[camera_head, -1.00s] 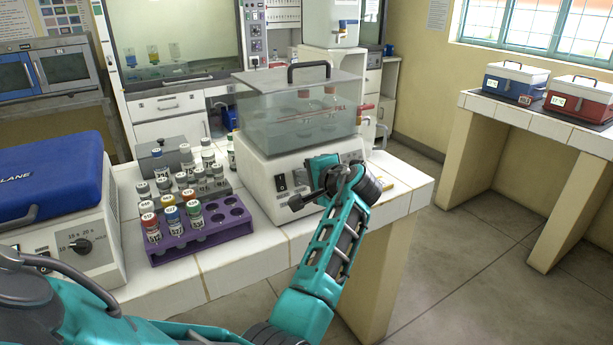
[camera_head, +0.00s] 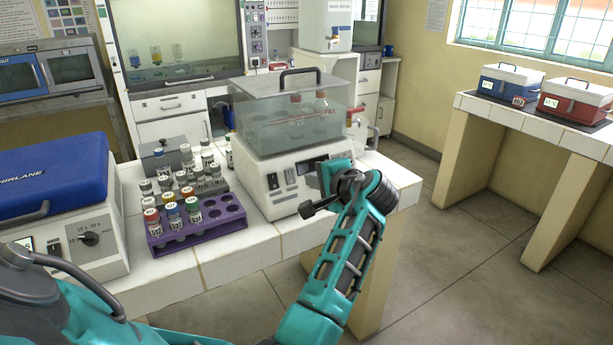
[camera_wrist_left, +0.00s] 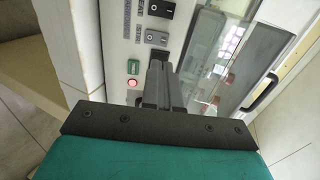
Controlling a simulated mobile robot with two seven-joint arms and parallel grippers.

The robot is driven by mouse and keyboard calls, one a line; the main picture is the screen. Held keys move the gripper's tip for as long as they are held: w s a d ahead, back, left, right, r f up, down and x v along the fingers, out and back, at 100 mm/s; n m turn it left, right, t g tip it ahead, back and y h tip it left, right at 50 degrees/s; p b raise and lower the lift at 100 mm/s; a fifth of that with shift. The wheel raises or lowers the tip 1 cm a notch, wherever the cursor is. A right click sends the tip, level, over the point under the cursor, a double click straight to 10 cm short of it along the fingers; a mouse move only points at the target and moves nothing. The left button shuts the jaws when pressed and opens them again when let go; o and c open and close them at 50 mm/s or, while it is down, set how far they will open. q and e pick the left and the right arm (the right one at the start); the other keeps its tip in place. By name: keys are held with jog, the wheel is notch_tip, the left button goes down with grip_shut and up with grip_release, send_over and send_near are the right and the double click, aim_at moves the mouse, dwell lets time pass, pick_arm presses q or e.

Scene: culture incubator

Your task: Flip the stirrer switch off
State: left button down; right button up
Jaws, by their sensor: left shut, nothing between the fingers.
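The incubator (camera_head: 262,199) is a white box with a clear lidded chamber on the tiled bench. Its front panel carries a black rocker marked HEAT (camera_wrist_left: 160,9) and a grey stirrer switch marked STIR (camera_wrist_left: 156,38). In the head view the stirrer switch (camera_head: 290,176) is right of the black one. I cannot tell its on or off position. My right gripper is not in view.
A purple rack (camera_head: 212,233) with several capped vials stands left of the incubator. A blue-lidded machine (camera_head: 50,180) is at the far left. A green button (camera_wrist_left: 133,67) and red lamp (camera_wrist_left: 132,82) are on the panel near the fingers. Floor right of the bench is clear.

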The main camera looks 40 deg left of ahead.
pick_arm(q)
jog(key=v, duration=0.5)
dwell(0.5)
